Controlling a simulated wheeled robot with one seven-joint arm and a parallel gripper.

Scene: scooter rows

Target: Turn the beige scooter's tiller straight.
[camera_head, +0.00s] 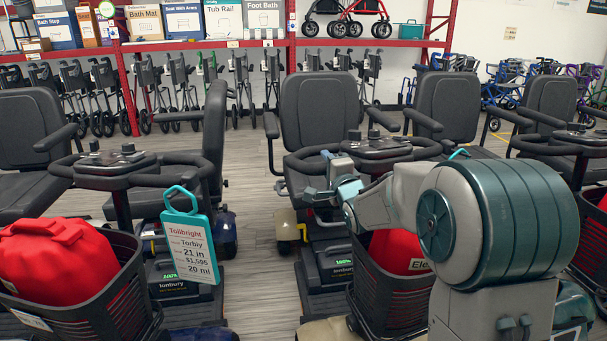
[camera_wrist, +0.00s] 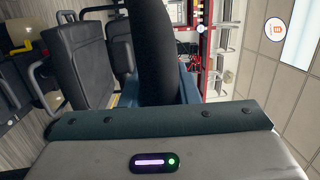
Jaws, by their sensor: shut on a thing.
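The beige scooter stands in the middle of the head view, with a beige fender (camera_head: 287,228) beside its black seat (camera_head: 318,110). Its black tiller (camera_head: 378,149) has a loop handlebar and knobs on top. My gripper (camera_head: 335,166) is shut on the left part of the handlebar, reaching in from the right. In the wrist view the thick black grip (camera_wrist: 155,45) runs between the blue jaws (camera_wrist: 158,94).
A scooter at left has a black tiller (camera_head: 115,168), a hanging price tag (camera_head: 190,245) and a basket with a red bag (camera_head: 58,262). Another scooter (camera_head: 565,145) stands close at right. A grey floor aisle (camera_head: 250,180) lies open left of the beige scooter.

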